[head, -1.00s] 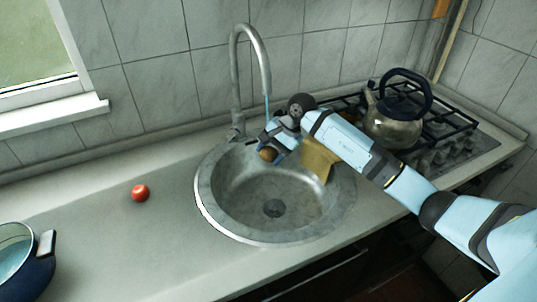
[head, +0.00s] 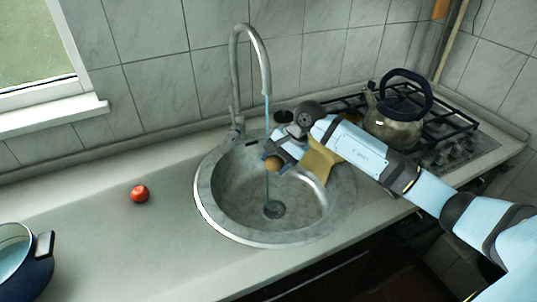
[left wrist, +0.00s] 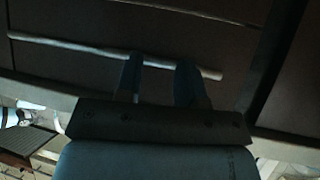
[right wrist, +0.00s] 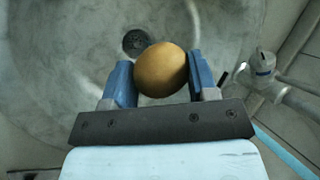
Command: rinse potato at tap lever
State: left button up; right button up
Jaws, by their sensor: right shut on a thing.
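My right gripper (head: 277,158) is shut on a brown potato (head: 272,163) above the sink basin (head: 235,200). In the right wrist view the potato (right wrist: 162,70) sits between both blue fingers, with the drain below it. The curved grey tap (head: 236,80) stands at the back of the sink. Its base (right wrist: 262,66) also shows in the right wrist view; I cannot clearly make out the lever. A thin blue water stream (head: 267,110) falls from the spout past the potato toward the drain. My left gripper (left wrist: 158,80) is open, in front of dark panels with a pale bar handle.
A red tomato-like thing (head: 139,194) lies on the counter left of the sink. A dark blue pot (head: 38,270) stands at the lower left. A tan cloth-like thing (head: 321,158) is at the sink's right side. A kettle (head: 393,128) stands on the hob at right.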

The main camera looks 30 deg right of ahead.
jog(key=s, duration=0.1)
jog(key=s+a, duration=0.1)
jog(key=s, duration=0.2)
jog(key=shift+a, duration=0.25)
dwell(1.2)
jog(key=s+a+r, duration=0.1)
jog(key=s+r, duration=0.3)
jog(key=shift+s+a+p, duration=0.35)
jog(key=shift+a+p, duration=0.05)
jog(key=shift+p, duration=0.05)
dwell(0.4)
